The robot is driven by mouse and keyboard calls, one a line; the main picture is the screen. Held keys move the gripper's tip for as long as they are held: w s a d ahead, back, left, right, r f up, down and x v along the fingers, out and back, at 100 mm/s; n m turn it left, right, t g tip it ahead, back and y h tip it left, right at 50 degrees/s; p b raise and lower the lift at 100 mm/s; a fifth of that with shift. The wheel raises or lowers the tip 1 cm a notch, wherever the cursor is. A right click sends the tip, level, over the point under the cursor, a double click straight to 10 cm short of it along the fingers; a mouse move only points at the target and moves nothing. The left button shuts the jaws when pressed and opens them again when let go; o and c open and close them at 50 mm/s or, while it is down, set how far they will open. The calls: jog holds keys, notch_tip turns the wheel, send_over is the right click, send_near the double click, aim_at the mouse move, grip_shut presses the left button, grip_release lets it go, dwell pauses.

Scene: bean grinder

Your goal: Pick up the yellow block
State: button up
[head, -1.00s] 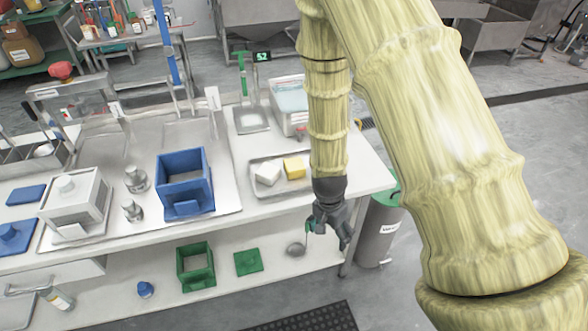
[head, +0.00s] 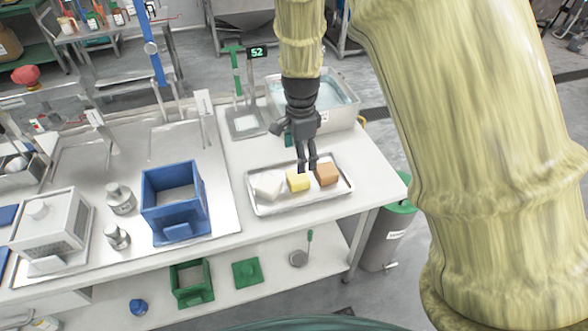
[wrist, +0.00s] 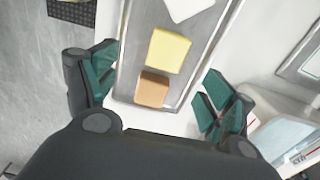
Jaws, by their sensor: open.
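The yellow block (head: 297,181) lies in the metal tray (head: 262,210), between a white block (head: 268,186) on its left and a brown block (head: 327,174) on its right. My gripper (head: 307,170) is over the tray, its fingertips close to the yellow and brown blocks in the head view. In the wrist view my gripper (wrist: 153,95) is open and empty, with fingers wide apart on either side of the tray. The yellow block (wrist: 168,50) shows there beyond the brown block (wrist: 152,89), which is nearer to my gripper. I cannot tell the exact height of the fingertips.
A blue open box (head: 176,203) and metal weights (head: 119,198) stand on the table to the left. A scale (head: 246,122) and a clear water-filled tub (head: 340,100) stand behind the tray. The table's right end beside the tray is clear.

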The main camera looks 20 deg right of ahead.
jog(key=shift+w+a, duration=0.2)
jog(key=shift+w, duration=0.15)
send_over(298, 176)
notch_tip(298, 176, down, 4)
jog(key=shift+f+p, duration=0.25)
jog(key=shift+p, duration=0.15)
jog(key=shift+f, duration=0.3)
jog(key=shift+w+f+p, duration=0.15)
jog(key=shift+f+p, duration=0.2)
jog(key=shift+f, duration=0.45)
jog(key=shift+w+f+p, duration=0.15)
jog(key=shift+f+p, duration=0.2)
jog(key=shift+f, duration=1.4)
jog(key=c, duration=1.2)
